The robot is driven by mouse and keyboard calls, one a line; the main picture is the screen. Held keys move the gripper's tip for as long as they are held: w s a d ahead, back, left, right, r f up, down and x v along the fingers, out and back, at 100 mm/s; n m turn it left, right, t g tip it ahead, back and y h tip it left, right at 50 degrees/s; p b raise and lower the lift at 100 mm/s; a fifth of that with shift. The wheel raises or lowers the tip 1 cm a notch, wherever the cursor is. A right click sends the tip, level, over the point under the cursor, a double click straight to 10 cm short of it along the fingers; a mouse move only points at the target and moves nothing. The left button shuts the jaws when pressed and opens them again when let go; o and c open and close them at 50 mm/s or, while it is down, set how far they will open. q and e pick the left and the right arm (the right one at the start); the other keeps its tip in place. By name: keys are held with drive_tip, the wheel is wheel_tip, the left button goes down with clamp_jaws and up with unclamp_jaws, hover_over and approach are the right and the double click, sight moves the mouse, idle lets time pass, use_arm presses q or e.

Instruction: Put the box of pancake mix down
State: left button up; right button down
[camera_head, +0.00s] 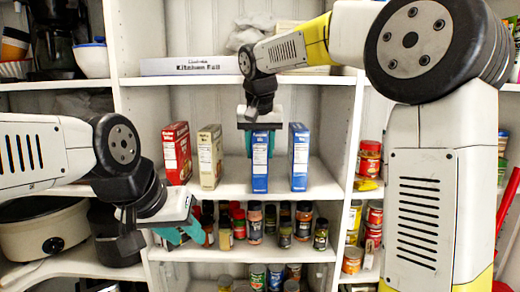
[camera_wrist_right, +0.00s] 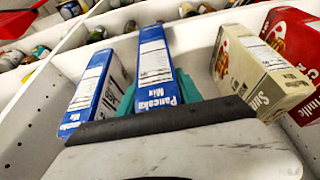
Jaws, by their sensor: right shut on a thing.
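The blue box of pancake mix (camera_head: 260,172) is upright on the middle shelf level, between a cream box and another blue box. Its bottom is at or very near the shelf board (camera_head: 228,186); I cannot tell whether it touches. My right gripper (camera_head: 260,140) reaches down from above and is shut on the box's upper part. In the right wrist view, its teal fingers (camera_wrist_right: 157,92) lie on both sides of the pancake mix box (camera_wrist_right: 154,55). My left gripper (camera_head: 180,232) is empty, fingers apart, in front of the lower shelf at left.
A second blue box (camera_head: 299,157) stands close on the right. A cream box (camera_head: 210,157) and a red box (camera_head: 177,153) stand on the left. Jars and cans (camera_head: 255,222) fill the shelf below. A kitchen foil box (camera_head: 190,66) lies on the shelf above.

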drive_tip(key=shift+w, duration=0.9)
drive_tip(key=shift+s+f, duration=0.1)
drive_tip(key=shift+f, duration=0.05)
drive_tip(key=c, duration=0.8)
unclamp_jaws()
drive_tip(key=shift+f, duration=0.1)
